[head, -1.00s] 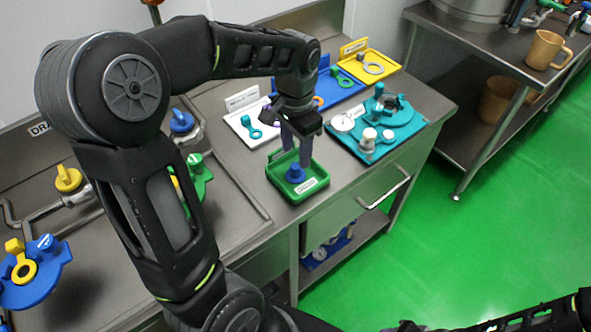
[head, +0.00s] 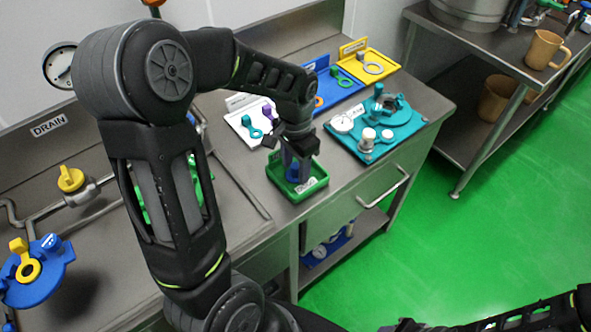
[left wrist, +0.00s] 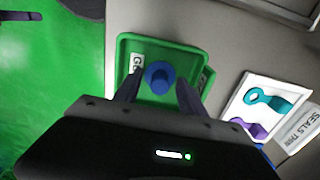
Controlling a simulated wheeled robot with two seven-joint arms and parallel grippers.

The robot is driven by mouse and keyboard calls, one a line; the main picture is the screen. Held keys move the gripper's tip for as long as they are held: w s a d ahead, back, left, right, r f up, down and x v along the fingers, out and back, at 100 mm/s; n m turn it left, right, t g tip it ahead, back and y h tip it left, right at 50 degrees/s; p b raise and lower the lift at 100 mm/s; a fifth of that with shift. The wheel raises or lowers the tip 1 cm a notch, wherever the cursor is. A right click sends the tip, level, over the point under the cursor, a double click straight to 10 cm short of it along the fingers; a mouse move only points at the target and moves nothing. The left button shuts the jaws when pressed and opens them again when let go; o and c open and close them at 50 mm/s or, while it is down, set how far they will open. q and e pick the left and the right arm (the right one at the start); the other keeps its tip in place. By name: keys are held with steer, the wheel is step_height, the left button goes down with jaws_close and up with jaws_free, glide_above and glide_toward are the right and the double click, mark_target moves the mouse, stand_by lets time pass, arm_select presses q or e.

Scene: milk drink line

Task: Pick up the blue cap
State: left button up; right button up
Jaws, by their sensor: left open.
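The blue cap (left wrist: 159,77) sits in the green tray (left wrist: 128,48) on the metal counter. In the head view the cap (head: 292,172) is partly hidden behind my left fingers, and the green tray (head: 310,189) shows around it. My left gripper (head: 297,172) points down into the tray, its fingers around the cap's place. In the left wrist view my left gripper (left wrist: 160,92) is open, one finger on each side of the cap, with gaps between fingers and cap. My right gripper cannot be made out; only a dark arm shows at the lower right of the head view.
A white tray (head: 236,121) with teal and purple parts lies behind the green tray. A teal fixture board (head: 375,155) stands to the right. Blue (head: 345,98) and yellow (head: 383,68) trays lie farther back. A sink area (head: 240,195) is at the left.

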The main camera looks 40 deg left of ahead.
arm_select(q)
steer(key=shift+c, duration=0.6)
jaws_close()
stand_by(0.4)
